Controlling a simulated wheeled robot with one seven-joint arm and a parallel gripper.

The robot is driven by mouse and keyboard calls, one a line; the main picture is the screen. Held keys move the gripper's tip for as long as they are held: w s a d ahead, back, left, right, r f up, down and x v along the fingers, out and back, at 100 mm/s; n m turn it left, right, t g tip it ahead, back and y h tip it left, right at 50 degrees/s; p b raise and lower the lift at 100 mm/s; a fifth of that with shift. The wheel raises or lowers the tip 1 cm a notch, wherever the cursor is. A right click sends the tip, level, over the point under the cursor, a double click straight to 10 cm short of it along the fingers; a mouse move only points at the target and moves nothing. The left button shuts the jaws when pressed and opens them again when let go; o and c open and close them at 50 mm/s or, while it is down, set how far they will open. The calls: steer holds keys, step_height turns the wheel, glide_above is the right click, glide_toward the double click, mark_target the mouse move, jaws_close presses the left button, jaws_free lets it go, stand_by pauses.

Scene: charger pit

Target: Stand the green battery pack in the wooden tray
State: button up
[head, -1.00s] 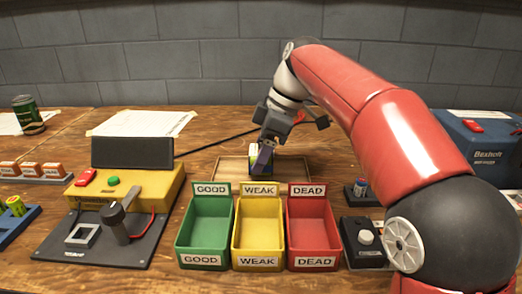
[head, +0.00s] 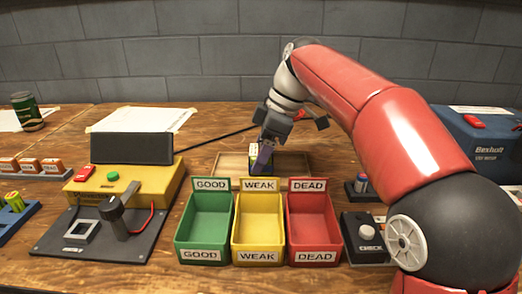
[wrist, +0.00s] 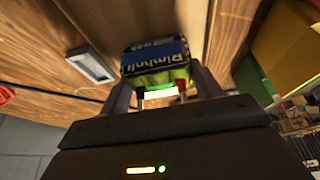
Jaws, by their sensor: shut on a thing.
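The green battery pack (wrist: 160,80) is between the fingers of my gripper (wrist: 162,92) in the wrist view, with a dark, blue-edged label on its far face. In the head view my gripper (head: 262,157) points down over the shallow wooden tray (head: 298,164), behind the sorting bins. Only a small pale and dark part of the pack (head: 254,151) shows there beside the purple-grey finger. The front bins and the gripper hide its lower end, so I cannot tell whether it touches the tray floor.
Green (head: 204,225), yellow (head: 258,225) and red (head: 314,225) bins stand just in front of the tray. A yellow tester (head: 150,183) is to the left. A small cell holder (head: 358,189) and a dark check device (head: 368,240) are to the right.

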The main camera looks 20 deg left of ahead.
steer(key=shift+f, duration=0.25)
stand_by(0.5)
steer(key=o, duration=1.5)
steer(key=shift+c, duration=0.2)
steer(key=shift+f, duration=0.1)
steer(key=shift+r+p, duration=3.25)
steer(key=shift+r, duration=0.35)
